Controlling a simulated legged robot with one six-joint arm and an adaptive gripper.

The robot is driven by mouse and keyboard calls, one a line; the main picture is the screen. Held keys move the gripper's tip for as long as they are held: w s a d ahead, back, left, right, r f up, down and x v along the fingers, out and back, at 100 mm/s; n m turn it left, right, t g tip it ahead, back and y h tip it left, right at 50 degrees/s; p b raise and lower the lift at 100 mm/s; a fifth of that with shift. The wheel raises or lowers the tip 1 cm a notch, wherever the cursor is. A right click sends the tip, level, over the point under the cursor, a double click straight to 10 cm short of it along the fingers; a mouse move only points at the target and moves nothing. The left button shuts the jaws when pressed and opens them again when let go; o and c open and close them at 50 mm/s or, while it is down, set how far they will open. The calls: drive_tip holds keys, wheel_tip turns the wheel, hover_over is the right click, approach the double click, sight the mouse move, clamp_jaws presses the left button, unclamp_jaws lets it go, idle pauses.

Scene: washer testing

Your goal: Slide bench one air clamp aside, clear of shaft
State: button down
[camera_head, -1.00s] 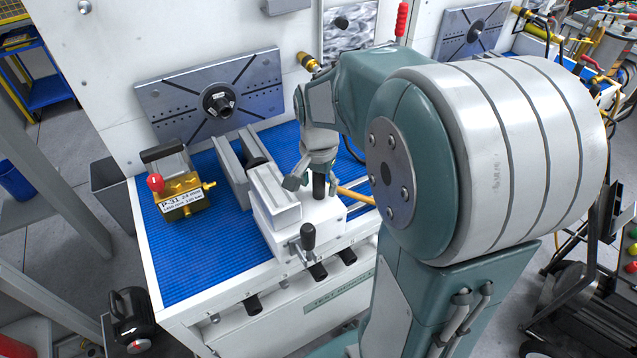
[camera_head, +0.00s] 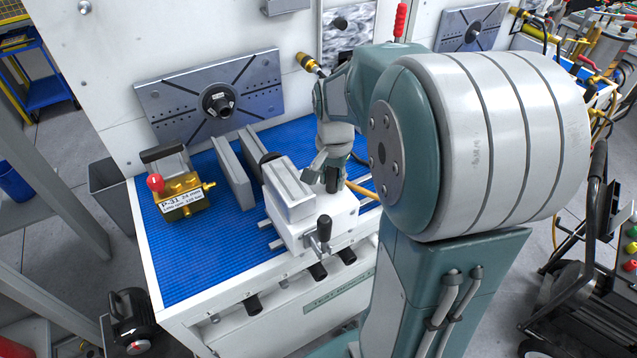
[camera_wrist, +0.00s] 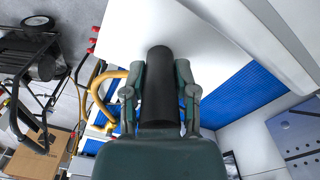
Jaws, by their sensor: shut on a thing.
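The air clamp (camera_head: 325,222) on the near bench is a white block with a grey jaw plate (camera_head: 288,190) on its left side and a black-knobbed lever at its front. A gap of blue mat separates its jaw from the upright grey plates (camera_head: 232,172) to the left. My gripper (camera_head: 330,172) is shut on the clamp's black upright handle, which shows between both fingers in the wrist view (camera_wrist: 157,90). The dark hub (camera_head: 218,101), possibly the shaft, sticks out of the slotted wall plate, left of and behind the clamp. Its relation to the jaws is partly hidden.
A brass pump (camera_head: 180,192) labelled P-31 stands on the blue mat (camera_head: 195,258) at left. Mat is free in front of it. A yellow hose (camera_head: 360,189) lies right of the clamp. My arm hides the bench's right end.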

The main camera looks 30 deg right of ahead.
drive_tip(key=d, duration=2.2)
drive_tip(key=shift+c, duration=2.2)
unclamp_jaws()
drive_tip(key=shift+w+d, duration=0.1)
drive_tip(key=shift+o, duration=0.2)
drive_tip(key=shift+d, duration=0.15)
